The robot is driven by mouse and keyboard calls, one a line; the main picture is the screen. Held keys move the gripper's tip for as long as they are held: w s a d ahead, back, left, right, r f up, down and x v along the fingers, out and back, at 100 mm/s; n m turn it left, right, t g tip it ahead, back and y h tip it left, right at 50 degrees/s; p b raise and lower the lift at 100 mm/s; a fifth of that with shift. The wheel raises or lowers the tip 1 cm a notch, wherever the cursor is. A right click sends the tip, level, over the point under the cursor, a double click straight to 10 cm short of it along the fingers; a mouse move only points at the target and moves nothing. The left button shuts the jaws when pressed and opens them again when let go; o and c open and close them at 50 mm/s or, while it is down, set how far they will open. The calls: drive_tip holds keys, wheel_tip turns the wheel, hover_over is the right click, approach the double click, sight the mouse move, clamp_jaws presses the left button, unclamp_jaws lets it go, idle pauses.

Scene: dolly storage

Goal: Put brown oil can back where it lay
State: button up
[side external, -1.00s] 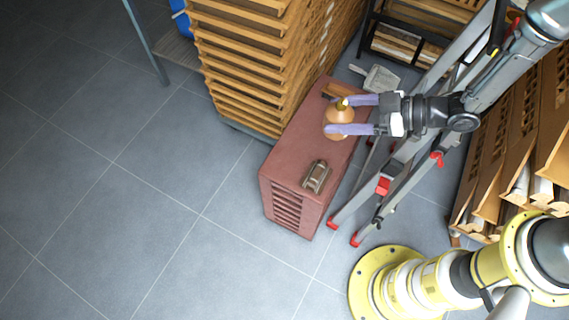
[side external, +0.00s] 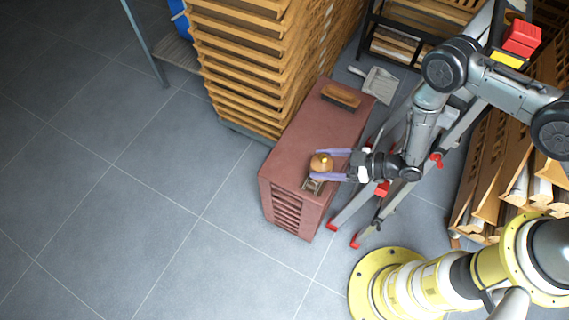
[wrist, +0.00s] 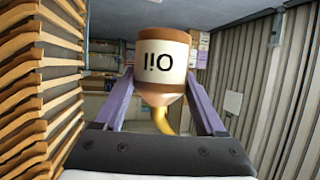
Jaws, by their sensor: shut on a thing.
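The brown oil can (side external: 321,161) is between the two purple fingers of my gripper (side external: 315,164), over the front part of the reddish-brown cabinet (side external: 300,143). In the wrist view the oil can (wrist: 162,62) has a cream label with "OIL" upside down, and its yellow spout points to the bottom of the picture. The fingers (wrist: 163,88) are on both sides of it. I cannot tell whether its base touches the cabinet top or hangs above it.
A metal object (side external: 312,187) lies at the cabinet's front end, partly hidden by the gripper. A brown brush (side external: 341,95) lies at the back end. Stacked wooden racks (side external: 235,75) stand left, a ladder (side external: 352,215) right, and a dustpan (side external: 381,83) behind. The cabinet's middle is clear.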

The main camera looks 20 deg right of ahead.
drive_tip(key=w+a+f, duration=0.2)
drive_tip(key=w+f, duration=0.1)
drive_tip(key=w+a+f, duration=0.3)
drive_tip(key=w, duration=0.1)
drive_tip(key=w+a+f, duration=0.2)
drive_tip(key=w+f, duration=0.1)
drive_tip(key=shift+w+a, duration=0.15)
drive_tip(key=shift+w+f, duration=0.15)
drive_tip(key=shift+f, duration=1.5)
drive_tip(key=shift+f, duration=0.2)
drive_tip(key=o, duration=1.5)
